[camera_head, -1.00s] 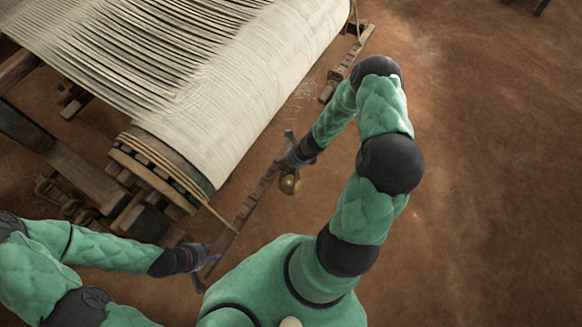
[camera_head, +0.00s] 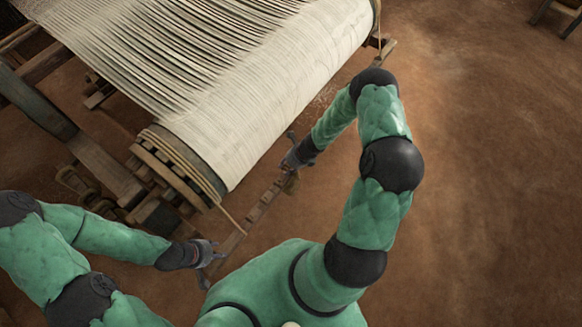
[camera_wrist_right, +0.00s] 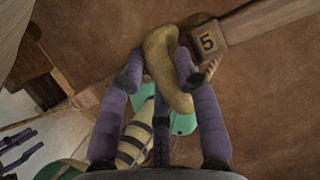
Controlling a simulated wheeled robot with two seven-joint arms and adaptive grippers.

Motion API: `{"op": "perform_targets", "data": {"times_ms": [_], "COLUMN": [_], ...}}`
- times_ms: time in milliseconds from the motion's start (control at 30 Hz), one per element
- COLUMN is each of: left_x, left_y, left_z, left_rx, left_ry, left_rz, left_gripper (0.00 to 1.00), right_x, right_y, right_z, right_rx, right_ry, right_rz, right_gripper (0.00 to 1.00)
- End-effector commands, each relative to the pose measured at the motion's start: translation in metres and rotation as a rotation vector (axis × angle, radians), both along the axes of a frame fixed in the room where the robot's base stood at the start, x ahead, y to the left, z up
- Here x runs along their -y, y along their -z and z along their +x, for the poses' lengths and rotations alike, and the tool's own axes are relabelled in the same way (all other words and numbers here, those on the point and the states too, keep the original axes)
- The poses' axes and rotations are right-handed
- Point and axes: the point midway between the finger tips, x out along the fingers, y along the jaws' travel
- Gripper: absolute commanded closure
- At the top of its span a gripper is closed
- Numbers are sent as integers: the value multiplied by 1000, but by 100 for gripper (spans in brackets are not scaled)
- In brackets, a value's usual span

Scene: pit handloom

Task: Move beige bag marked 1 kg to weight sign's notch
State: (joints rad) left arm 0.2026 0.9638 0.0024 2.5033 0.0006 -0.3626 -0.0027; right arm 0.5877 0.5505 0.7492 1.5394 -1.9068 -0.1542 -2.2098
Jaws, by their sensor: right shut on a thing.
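The beige bag (camera_wrist_right: 168,65) is a soft, bent, sausage-like shape; no marking on it shows. My right gripper (camera_wrist_right: 160,72) is shut on it. In the head view the bag (camera_head: 290,184) is small, below my right gripper (camera_head: 291,160), at the beam (camera_head: 258,210). My left gripper (camera_head: 208,253) is empty with fingers apart, near the beam's lower end.
The loom's cloth roll (camera_head: 250,120) with pale warp threads fills the upper left. Its wooden frame (camera_head: 105,170) stands at the left. A taut cord runs from the roll towards the beam. Bare earth floor (camera_head: 480,180) is open at the right.

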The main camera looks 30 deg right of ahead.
Motion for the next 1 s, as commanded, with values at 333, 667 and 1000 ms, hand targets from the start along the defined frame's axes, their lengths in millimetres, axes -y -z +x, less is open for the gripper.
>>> {"op": "perform_targets", "data": {"times_ms": [333,667,1000], "left_x": [0,0,0], "left_y": [11,15,15], "left_z": [0,0,0], "left_rx": [0,0,0], "left_ry": [0,0,0], "left_rz": [0,0,0], "left_gripper": [60,60,60], "right_x": [-2,-2,-2], "right_y": [13,17,17], "right_z": [6,6,6], "right_rx": [2,2,2], "right_ry": [0,1,1], "right_rz": [1,0,0], "right_gripper": [100,100,100]}}
